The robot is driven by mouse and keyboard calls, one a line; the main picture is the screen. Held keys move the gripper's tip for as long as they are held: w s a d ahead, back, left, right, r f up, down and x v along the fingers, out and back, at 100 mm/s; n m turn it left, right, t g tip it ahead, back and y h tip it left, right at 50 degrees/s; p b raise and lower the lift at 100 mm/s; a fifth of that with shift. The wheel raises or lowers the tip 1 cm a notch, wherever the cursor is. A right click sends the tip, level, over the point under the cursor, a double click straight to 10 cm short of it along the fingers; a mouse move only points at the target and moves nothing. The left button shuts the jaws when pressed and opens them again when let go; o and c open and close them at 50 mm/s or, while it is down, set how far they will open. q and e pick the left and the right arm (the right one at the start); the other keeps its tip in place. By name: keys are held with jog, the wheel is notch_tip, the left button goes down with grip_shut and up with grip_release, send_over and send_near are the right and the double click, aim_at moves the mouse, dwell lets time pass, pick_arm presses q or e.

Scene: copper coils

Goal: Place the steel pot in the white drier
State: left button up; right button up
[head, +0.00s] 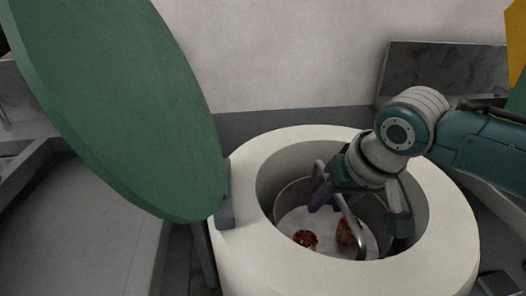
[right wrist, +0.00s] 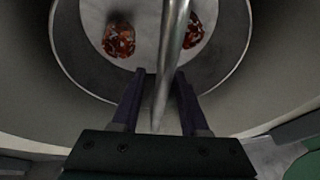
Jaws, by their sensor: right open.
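The white drier (head: 243,251) stands open, a round tub with thick walls. The steel pot (head: 290,202) sits down inside its opening, and an arched handle rises over the pot. Reddish copper coils (head: 305,239) lie on the pot's pale floor and also show in the right wrist view (right wrist: 119,41). My right gripper (head: 320,197) reaches down into the drier at the pot. In the right wrist view its open fingers (right wrist: 158,100) stand on either side of the handle (right wrist: 172,60), with gaps visible. My left gripper is not in view.
The drier's green lid (head: 120,100) stands raised at the left, joined by a grey hinge (head: 226,195) on the rim. A grey wall is behind. A dark grey panel (head: 445,68) is at the back right, and a grey surface (head: 80,215) lies at the left.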

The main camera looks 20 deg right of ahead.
aim_at(358, 267)
jog(key=shift+r, duration=0.15)
jog(key=p+v, duration=0.5)
jog(key=v, duration=0.7)
jog(key=s+a+n, duration=0.1)
jog(key=s+a, duration=0.1)
jog(key=s+a+f+n, duration=0.1)
jog(key=s+a, duration=0.1)
jog(key=s, duration=0.1)
jog(key=s+a+f+n, duration=0.1)
jog(key=s+a, duration=0.1)
jog(key=s, duration=0.1)
jog(key=shift+s+a+f+g+y, duration=0.2)
jog(key=shift+a+g+y, duration=0.1)
jog(key=shift+y, duration=0.1)
jog(key=shift+n+g+h, duration=0.3)
jog(key=shift+n+h, duration=0.1)
jog(key=shift+n, duration=0.5)
jog(key=s, duration=0.5)
jog(key=s+r, duration=0.1)
jog(key=s, duration=0.2)
jog(key=shift+s, duration=0.15)
jog(key=shift+s+d, duration=0.1)
jog(key=shift+s, duration=0.15)
